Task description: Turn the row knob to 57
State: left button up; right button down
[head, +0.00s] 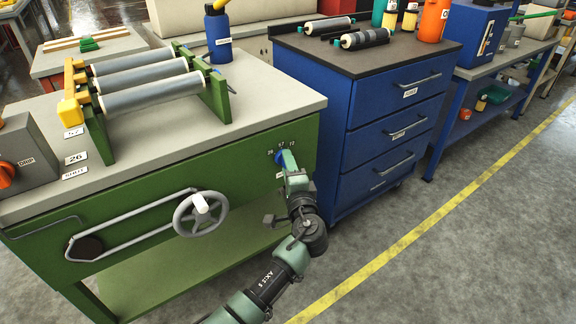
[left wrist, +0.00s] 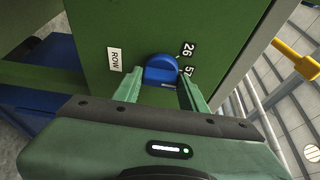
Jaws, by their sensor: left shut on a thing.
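The blue row knob (head: 278,158) sits on the green front panel of the press, near its right end. It also shows in the left wrist view (left wrist: 160,69), beside a white ROW label (left wrist: 115,60) and the number plates 26 (left wrist: 188,49) and 57 (left wrist: 187,71). My left gripper (left wrist: 160,90) has its two green fingers on either side of the knob and is shut on it. In the head view my left gripper (head: 287,163) partly covers the knob. I cannot tell exactly which number the knob points to. My right gripper is not in view.
A grey handwheel (head: 201,213) with a white handle juts from the green panel left of my arm. A blue drawer cabinet (head: 390,125) stands close on the right. Rollers (head: 155,92) lie on the press top. The floor in front is clear.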

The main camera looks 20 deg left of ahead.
pick_arm(q)
jog(key=shift+f, duration=0.1)
jog(key=o, duration=1.4)
jog(key=shift+s, duration=0.1)
jog(key=v, duration=0.7)
jog(key=shift+s+d+p, duration=0.25)
jog(key=shift+s+p, duration=0.05)
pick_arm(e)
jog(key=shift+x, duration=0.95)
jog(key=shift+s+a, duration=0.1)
